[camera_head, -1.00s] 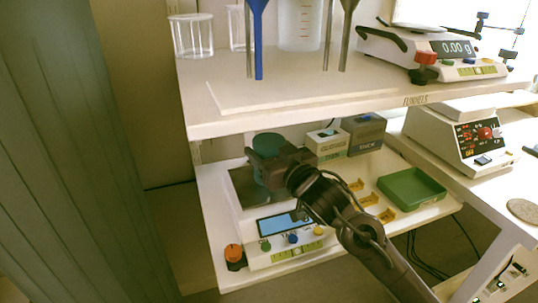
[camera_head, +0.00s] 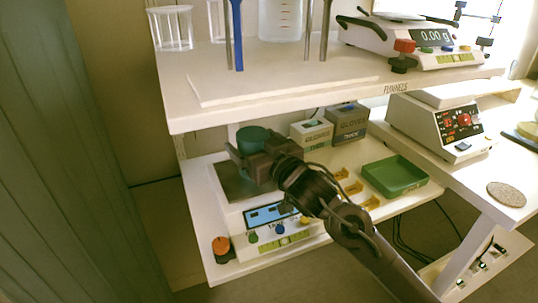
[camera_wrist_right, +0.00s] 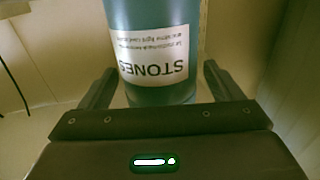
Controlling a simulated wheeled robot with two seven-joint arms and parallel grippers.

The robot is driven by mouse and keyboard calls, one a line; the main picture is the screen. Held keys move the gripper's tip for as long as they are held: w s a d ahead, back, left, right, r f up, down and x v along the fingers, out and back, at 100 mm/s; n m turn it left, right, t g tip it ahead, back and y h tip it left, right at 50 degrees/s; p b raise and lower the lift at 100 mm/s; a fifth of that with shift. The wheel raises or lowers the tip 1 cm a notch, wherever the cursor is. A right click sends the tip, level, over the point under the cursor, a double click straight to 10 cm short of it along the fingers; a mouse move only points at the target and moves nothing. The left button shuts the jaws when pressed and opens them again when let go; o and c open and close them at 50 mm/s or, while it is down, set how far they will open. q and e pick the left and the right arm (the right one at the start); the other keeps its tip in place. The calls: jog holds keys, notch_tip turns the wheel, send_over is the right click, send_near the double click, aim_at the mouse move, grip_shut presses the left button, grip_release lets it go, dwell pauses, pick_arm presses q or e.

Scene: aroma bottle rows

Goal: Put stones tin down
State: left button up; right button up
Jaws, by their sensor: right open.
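The stones tin (camera_head: 252,135) is a teal cylinder over the dark pan (camera_head: 236,184) of the balance on the lower shelf. Its white STONES label (camera_wrist_right: 152,55) appears upside down in the right wrist view. My right gripper (camera_head: 256,157) reaches in from the lower right and has its fingers at either side of the tin. The wrist view shows the open fingers with the tin between them and gaps beside it. The gripper hides the tin's lower part in the head view, so its contact with the pan cannot be seen. My left gripper is not in view.
The upper shelf (camera_head: 290,98) overhangs close above the tin. A green tray (camera_head: 394,176), yellow holders (camera_head: 352,187) and glove boxes (camera_head: 346,124) are to the right. An orange-topped knob (camera_head: 221,247) stands at the balance's front left.

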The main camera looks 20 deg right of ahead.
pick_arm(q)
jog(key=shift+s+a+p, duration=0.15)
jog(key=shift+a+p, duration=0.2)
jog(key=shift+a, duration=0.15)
pick_arm(e)
jog(key=v, duration=1.1)
jog(key=shift+s, duration=0.2)
jog(key=shift+d, duration=0.1)
